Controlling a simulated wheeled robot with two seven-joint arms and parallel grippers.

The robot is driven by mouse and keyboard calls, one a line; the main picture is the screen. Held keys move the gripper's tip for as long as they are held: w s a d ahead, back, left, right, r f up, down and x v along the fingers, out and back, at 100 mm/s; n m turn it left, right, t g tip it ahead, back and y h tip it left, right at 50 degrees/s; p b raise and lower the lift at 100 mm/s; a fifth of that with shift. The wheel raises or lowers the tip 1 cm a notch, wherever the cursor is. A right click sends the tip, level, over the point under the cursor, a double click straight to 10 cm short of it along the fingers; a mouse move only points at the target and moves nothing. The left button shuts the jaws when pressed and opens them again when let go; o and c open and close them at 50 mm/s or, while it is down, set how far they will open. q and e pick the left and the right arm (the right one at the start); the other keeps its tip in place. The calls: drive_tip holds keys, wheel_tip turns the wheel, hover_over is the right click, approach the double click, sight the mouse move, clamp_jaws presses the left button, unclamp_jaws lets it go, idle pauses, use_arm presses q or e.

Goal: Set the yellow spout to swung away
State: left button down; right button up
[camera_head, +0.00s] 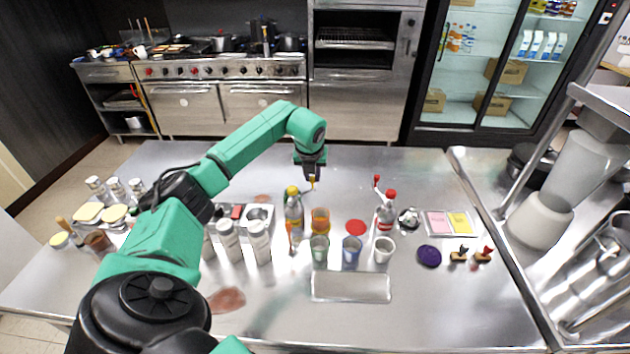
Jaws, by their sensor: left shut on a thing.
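My left gripper (312,177) is at the centre of the steel counter, pointing down, shut on the small yellow spout (312,184). The spout is largely covered by the fingers, so its exact angle is hard to tell. Just left of it stands an upright bottle with a yellow top (293,207). An amber cup (320,217) stands just in front of the spout. My right gripper is not in view.
A red-capped bottle (386,213) with a red piece (377,181) beside it stands to the right. Several cups and a pale tray (350,287) are in front. White-topped shakers (258,241) stand left. The counter behind the gripper is clear.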

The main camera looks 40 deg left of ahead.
use_arm(q)
drive_tip(key=shift+a+n+g+y, duration=0.35)
drive_tip(key=shift+a+n, duration=0.35)
drive_tip(key=shift+n, duration=0.45)
drive_tip(key=shift+a+n+g+y, duration=0.3)
drive_tip(key=shift+a+n, duration=0.35)
drive_tip(key=shift+n, duration=0.5)
drive_tip(key=shift+w+r, duration=0.1)
drive_tip(key=c, duration=0.8)
unclamp_jaws()
drive_tip(key=shift+o, duration=0.2)
drive_tip(key=shift+b, duration=0.3)
drive_tip(key=b+v, duration=0.3)
drive_tip(key=v, duration=1.1)
drive_tip(key=shift+r, duration=0.2)
